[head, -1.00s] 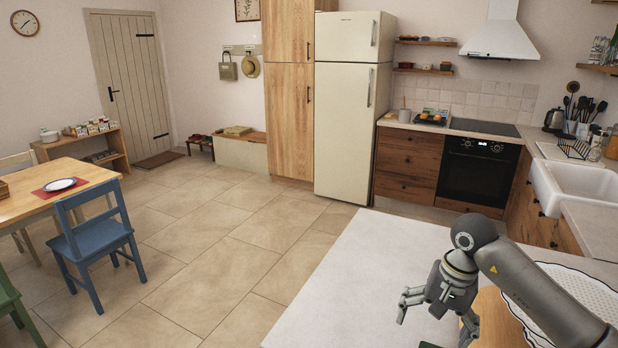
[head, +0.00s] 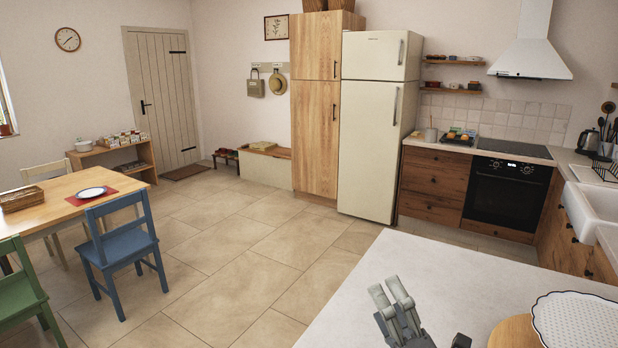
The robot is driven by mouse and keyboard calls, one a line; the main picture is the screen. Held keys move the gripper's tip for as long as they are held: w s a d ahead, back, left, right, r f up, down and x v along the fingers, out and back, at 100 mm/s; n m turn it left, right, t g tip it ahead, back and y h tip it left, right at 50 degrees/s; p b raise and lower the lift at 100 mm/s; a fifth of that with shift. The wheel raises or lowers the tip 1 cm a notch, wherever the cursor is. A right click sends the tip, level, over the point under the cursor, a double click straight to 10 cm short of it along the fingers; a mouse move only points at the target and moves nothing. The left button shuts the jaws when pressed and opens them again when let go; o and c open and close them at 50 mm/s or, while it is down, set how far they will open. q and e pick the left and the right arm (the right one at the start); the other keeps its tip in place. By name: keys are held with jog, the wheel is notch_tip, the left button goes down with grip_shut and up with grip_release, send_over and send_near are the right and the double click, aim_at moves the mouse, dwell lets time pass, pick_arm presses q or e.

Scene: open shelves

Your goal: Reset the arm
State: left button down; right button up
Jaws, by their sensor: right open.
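My right gripper (head: 391,298) is at the bottom of the head view, over the white counter (head: 395,262). Its two grey fingers point up and to the left, with a gap between them. It is open and holds nothing that I can see. Most of my right arm is below the picture's edge. My left gripper does not show.
A round wooden board (head: 512,333) and a white patterned tray (head: 580,320) lie on the counter to the right of my gripper. A blue chair (head: 125,245) and a wooden table (head: 65,203) stand at the left. The tiled floor (head: 235,260) between is clear.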

jog(key=s+d+f+m+g+h, duration=0.2)
jog(key=d+f+m+h, duration=0.1)
jog(key=f+m, duration=0.2)
jog(key=s+d+f+m+g+h, duration=0.2)
jog(key=d+f+m+h, duration=0.1)
jog(key=f+m, duration=0.3)
jog(key=s+d+f+m+g+h, duration=0.3)
jog(key=f+m, duration=0.2)
jog(key=f, duration=0.1)
jog(key=shift+d+f+m, duration=0.15)
jog(key=shift+f+m, duration=0.05)
jog(key=shift+m, duration=0.2)
jog(key=s+a+f+m+g+y, duration=0.1)
jog(key=s+f+m+g, duration=0.4)
jog(key=s, duration=0.5)
jog(key=s+a+f+m+g+y, duration=0.1)
jog(key=s+f+m+g, duration=0.2)
jog(key=s+f+g, duration=0.5)
jog(key=s+f+t, duration=0.1)
jog(key=s+f, duration=0.1)
jog(key=f, duration=1.1)
jog(key=s+f+t, duration=0.1)
jog(key=s+f, duration=0.1)
jog(key=f, duration=1.1)
jog(key=s+d+f+g, duration=0.1)
jog(key=s+d+f, duration=0.2)
jog(key=s+f, duration=1.3)
jog(key=shift+s+n+g+h+b, duration=0.25)
jog(key=shift+n+g+h+b, duration=0.05)
jog(key=shift+n+b, duration=0.1)
